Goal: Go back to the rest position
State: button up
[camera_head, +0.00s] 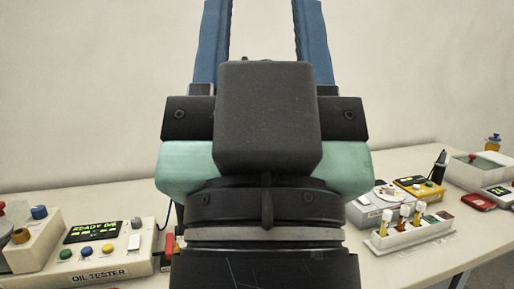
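My gripper (264,45) fills the middle of the head camera view, seen from behind with its two blue fingers pointing up and away. The fingers are wide apart with bare wall showing between them, and nothing is held there. The fingertips run past the top edge of the picture. The dark housing and green body of my gripper hide the middle of the table.
A light table (110,200) runs across behind my arm. An oil tester (90,255) with a lit display stands at left. At right are a white rack (410,234) with several small vials, a yellow meter (419,188) and a red device (478,202).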

notch_tip(320, 180, up, 15)
jog(key=p, duration=1.2)
jog(key=shift+w+a, duration=0.25)
jog(key=shift+w, duration=0.05)
